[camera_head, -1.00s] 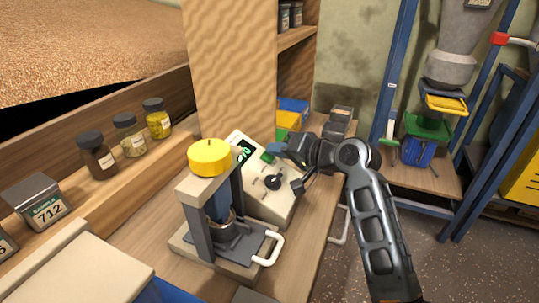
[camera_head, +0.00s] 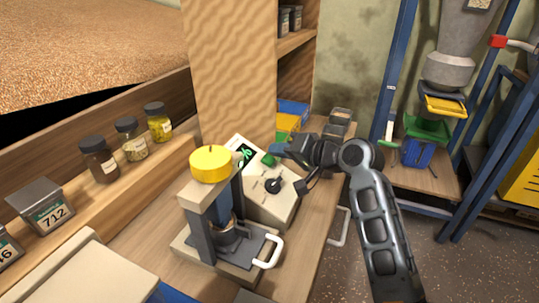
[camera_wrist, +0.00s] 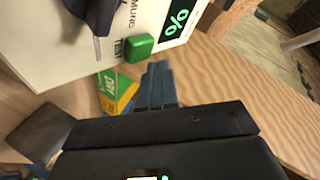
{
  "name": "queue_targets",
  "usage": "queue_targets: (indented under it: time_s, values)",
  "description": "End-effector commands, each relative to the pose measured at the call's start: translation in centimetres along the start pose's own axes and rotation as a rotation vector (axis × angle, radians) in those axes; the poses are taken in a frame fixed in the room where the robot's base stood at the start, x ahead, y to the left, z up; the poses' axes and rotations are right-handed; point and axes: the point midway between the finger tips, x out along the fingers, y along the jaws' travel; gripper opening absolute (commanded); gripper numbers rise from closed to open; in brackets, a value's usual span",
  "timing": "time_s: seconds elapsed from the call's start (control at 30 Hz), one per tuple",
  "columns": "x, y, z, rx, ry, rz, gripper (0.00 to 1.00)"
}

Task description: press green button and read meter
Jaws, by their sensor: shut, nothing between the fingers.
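The meter (camera_head: 262,205) is a pale box on the bench with a dark display, a black knob (camera_head: 273,186) and a green button (camera_head: 269,159). In the wrist view the green button (camera_wrist: 139,48) sits by the word TEST, beside the display (camera_wrist: 177,22). That display shows a lit green % sign; any digits are outside this view. In the head view the display (camera_head: 245,152) is too small to read. My gripper (camera_head: 279,149) is shut and empty. Its blue fingertips (camera_wrist: 159,72) are close beside the button; I cannot tell whether they touch it.
A press-like device with a yellow cap (camera_head: 210,163) and white handle stands in front of the meter. Several jars (camera_head: 128,139) line the ledge at left. A green and yellow box (camera_wrist: 117,92) lies beyond my fingertips. A wooden post (camera_head: 230,70) rises behind the meter.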

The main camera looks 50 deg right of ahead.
Motion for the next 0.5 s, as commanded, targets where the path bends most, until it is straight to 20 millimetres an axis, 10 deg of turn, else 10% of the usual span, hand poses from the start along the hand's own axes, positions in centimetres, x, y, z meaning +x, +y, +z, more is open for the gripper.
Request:
queue_targets:
  time_s: [0.5]
  values:
    - [-0.86,-0.75,-0.7,-0.001,0.001,0.001,0.0]
